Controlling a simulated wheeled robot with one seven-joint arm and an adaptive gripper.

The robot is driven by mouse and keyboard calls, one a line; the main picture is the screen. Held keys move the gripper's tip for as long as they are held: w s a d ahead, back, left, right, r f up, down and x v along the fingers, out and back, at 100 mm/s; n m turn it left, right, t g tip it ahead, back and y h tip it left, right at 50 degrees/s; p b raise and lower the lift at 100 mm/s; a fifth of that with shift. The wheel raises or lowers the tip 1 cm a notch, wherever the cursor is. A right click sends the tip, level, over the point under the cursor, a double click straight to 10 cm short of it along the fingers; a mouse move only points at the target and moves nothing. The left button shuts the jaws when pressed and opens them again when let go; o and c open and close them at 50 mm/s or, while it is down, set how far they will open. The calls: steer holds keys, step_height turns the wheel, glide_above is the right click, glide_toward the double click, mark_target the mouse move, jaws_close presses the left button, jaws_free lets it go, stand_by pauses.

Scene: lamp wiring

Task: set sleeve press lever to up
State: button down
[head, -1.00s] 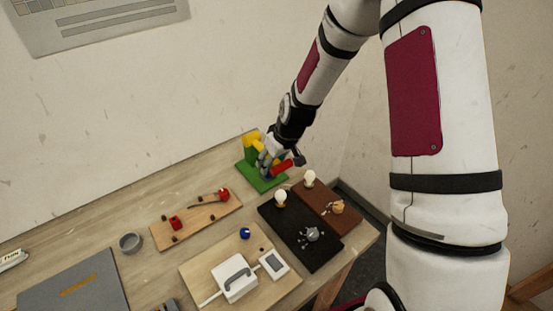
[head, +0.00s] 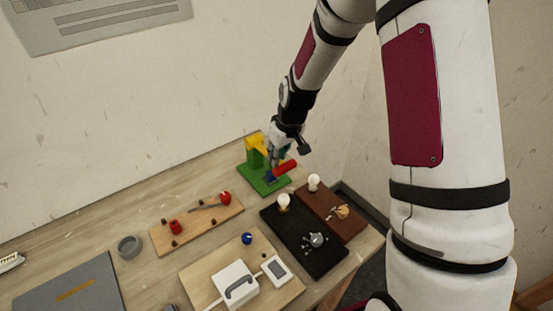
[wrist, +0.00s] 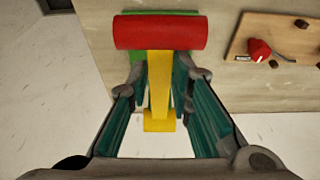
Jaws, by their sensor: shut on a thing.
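The sleeve press has a green base (head: 252,178), a yellow upper part (head: 256,143) and a lever with a red handle (head: 285,167). It stands at the back of the table. In the wrist view the red handle (wrist: 160,32) lies across the top, with the yellow lever bar (wrist: 159,85) running down from it. My gripper (head: 274,160) is at the lever, beside the handle. In the wrist view its fingers (wrist: 160,78) flank the yellow bar just below the handle, shut on the lever. The exact contact is partly hidden. The handle looks raised above the base.
A wooden board (head: 200,222) with red parts lies left of the press. A black board (head: 300,240) and a brown board (head: 330,212) with bulbs are in front and to the right. A wall rises close behind the table.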

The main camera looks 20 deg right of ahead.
steer(key=shift+w+d+r, duration=0.1)
steer(key=shift+w+r, duration=0.05)
steer(key=shift+r, duration=0.6)
steer(key=shift+w+d+r, duration=0.1)
steer(key=shift+w+r, duration=0.05)
steer(key=shift+r, duration=0.55)
steer(key=shift+w+a+r, duration=0.15)
steer(key=shift+w+r, duration=0.15)
steer(key=shift+r, duration=0.25)
steer(key=shift+w+a+r, duration=0.1)
steer(key=shift+w+a, duration=0.05)
steer(key=shift+a, duration=0.05)
steer(key=shift+c, duration=0.2)
jaws_free()
steer(key=shift+f, duration=0.2)
steer(key=a+v, duration=0.1)
steer(key=v, duration=1.1)
steer(key=shift+d, duration=0.45)
steer(key=shift+c, duration=0.5)
